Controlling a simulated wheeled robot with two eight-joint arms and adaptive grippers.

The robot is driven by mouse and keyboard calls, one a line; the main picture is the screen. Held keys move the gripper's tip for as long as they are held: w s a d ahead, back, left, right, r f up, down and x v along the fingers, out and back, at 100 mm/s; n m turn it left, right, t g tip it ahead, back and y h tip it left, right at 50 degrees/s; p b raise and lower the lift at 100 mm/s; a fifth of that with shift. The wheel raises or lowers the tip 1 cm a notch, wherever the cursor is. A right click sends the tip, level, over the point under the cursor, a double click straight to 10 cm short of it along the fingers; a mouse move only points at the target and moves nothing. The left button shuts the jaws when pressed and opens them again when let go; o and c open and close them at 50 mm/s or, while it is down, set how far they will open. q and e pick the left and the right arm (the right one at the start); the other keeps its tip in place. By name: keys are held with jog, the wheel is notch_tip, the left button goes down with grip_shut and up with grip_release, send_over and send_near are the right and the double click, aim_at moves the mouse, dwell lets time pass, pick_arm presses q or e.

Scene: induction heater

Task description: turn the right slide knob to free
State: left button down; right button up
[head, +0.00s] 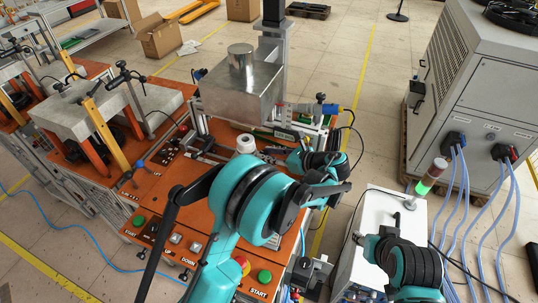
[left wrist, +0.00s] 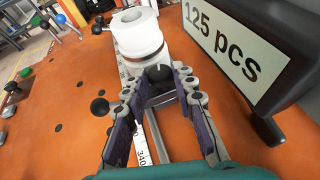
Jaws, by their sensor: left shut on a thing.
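A black knob (left wrist: 159,73) sits at the front of a white cylindrical slide piece (left wrist: 138,32) on a rail with a ruler (left wrist: 141,152). My left gripper (left wrist: 161,88) is shut on this knob, one finger on each side; the fingers hide part of it. In the head view my left gripper (head: 272,153) reaches in from the right, beside the white piece (head: 245,143) on the orange bench; its fingertips are small there. I cannot tell the knob's turned position.
A counter display (left wrist: 240,45) reading "125 pcs" stands right of the rail. A metal box (head: 238,90) stands behind the white piece. Buttons (head: 176,239) line the orange bench's front edge. A grey cabinet (head: 485,100) with blue hoses stands at the right.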

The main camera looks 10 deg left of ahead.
pick_arm(q)
jog(key=c, duration=1.3)
grip_release()
jog(key=v, duration=1.2)
jog(key=shift+o, duration=0.2)
